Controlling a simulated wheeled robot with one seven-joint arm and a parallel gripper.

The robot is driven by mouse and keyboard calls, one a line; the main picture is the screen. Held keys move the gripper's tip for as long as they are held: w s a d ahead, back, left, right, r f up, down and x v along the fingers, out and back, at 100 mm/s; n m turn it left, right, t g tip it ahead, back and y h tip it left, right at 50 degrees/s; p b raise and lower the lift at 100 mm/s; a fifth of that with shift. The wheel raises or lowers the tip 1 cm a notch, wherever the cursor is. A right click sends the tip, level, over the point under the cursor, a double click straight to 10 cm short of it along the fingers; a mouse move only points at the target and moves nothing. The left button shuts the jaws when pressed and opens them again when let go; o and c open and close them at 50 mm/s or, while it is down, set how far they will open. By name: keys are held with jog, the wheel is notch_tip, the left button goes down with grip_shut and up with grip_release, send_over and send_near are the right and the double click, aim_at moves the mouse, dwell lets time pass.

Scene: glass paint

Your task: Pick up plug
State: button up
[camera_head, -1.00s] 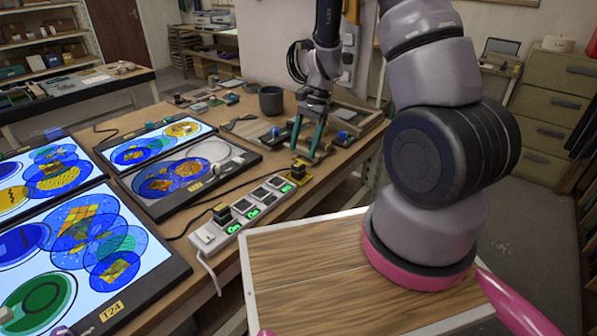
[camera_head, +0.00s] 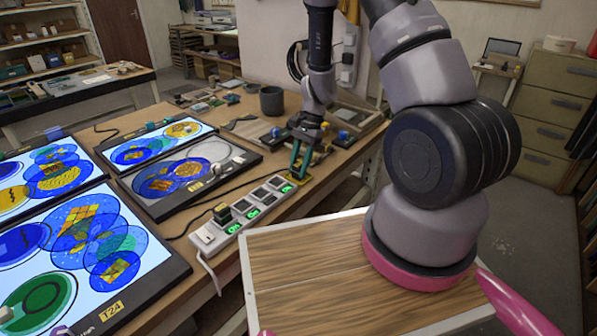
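The plug (camera_head: 299,179) is a small yellow and dark piece on the wooden bench, just past the far end of the power strip. Only a little of it shows low down by my fingertips; the rest is hidden. My gripper (camera_head: 299,172) points down over it, its teal fingers close together with the plug between them. They look shut on it, though the contact is small in view. The plug appears to be still at bench level.
The white power strip (camera_head: 205,239) has green-lit switches and a dark plug (camera_head: 221,212) in it. Lit panels with blue and yellow glass designs (camera_head: 180,170) lie to the left. A dark mug (camera_head: 271,100) and small tools stand behind. A wood-topped tray (camera_head: 300,290) is in front.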

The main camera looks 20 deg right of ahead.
aim_at(299, 164)
grip_shut()
notch_tip(299, 164, up, 15)
dwell(0.9)
